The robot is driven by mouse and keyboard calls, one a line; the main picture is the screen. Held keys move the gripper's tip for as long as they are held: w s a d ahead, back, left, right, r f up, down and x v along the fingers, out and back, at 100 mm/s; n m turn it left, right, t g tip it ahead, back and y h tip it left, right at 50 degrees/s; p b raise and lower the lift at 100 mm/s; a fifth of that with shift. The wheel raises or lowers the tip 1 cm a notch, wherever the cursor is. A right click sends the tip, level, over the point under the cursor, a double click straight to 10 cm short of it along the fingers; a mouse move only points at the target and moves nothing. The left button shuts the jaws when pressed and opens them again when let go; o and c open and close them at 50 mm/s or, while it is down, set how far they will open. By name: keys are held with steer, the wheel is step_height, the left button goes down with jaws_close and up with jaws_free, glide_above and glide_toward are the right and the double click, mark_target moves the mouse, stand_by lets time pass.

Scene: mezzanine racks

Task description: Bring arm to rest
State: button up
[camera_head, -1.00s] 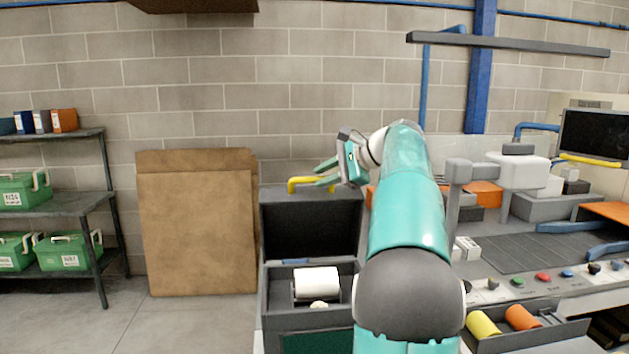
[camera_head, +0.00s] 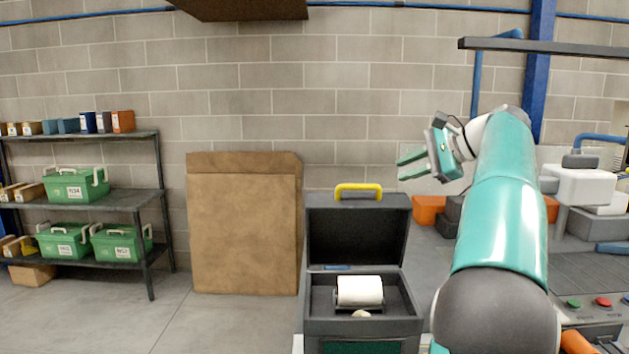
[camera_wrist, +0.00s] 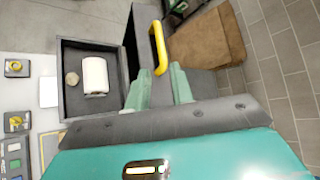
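My gripper (camera_head: 412,164) is raised at the end of my teal arm, to the right of and above an open dark case, its fingers pointing left. In the wrist view my gripper (camera_wrist: 160,88) shows two green fingers apart with nothing between them. The yellow handle (camera_wrist: 158,47) of the case shows beyond the fingertips. My gripper appears empty.
The open case (camera_head: 314,312) holds a white roll (camera_head: 360,290). A large cardboard piece (camera_head: 245,225) leans on the wall. A rack (camera_head: 130,200) with green boxes (camera_head: 75,185) stands at left. A workbench (camera_head: 590,270) is at right.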

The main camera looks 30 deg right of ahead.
steer(key=a+f+n+g, duration=0.2)
steer(key=a+f+n, duration=0.2)
steer(key=a, duration=0.8)
steer(key=a+f+n+g, duration=0.25)
steer(key=a+f, duration=0.25)
steer(key=a, duration=0.8)
steer(key=s+a+f+n+h, duration=0.2)
steer(key=s+a+f+n, duration=0.5)
steer(key=f, duration=0.3)
steer(key=s+a+f+n+g+h, duration=0.1)
steer(key=s+a+f+n+h, duration=0.1)
steer(key=s+a+f+n, duration=0.5)
steer(key=s+a+f, duration=0.1)
steer(key=a+f, duration=0.2)
steer(key=shift+s+a, duration=0.15)
steer(key=shift+s, duration=0.2)
